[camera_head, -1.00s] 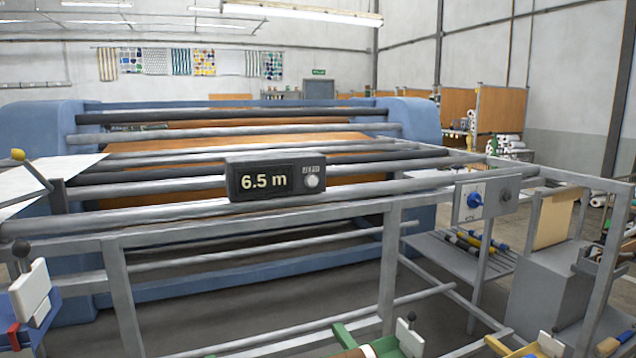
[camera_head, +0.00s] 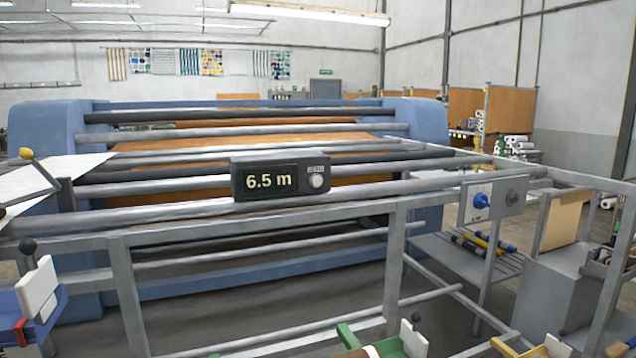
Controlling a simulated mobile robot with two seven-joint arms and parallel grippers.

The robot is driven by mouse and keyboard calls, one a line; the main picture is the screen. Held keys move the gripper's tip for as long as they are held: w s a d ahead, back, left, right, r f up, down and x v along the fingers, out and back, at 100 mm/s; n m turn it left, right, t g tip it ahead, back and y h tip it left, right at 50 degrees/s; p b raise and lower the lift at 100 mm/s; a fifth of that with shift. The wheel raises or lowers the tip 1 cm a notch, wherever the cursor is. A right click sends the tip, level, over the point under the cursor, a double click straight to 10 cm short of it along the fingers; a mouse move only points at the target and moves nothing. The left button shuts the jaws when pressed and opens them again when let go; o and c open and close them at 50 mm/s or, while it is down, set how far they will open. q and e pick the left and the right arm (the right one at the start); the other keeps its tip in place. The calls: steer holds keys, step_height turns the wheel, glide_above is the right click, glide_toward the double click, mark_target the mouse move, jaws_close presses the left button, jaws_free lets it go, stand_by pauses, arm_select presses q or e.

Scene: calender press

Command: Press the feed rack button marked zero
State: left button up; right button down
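A dark counter box (camera_head: 279,178) sits on the front rails of the feed rack (camera_head: 412,188) near the middle of the view. Neither of my grippers shows in the view, and nothing touches the button.
A grey panel with a blue knob (camera_head: 481,201) is mounted at the rack's right. The blue calender press (camera_head: 50,140) stands behind the rack. White-plated clamps line the bottom edge. A shelf (camera_head: 450,253) holds several rolls.

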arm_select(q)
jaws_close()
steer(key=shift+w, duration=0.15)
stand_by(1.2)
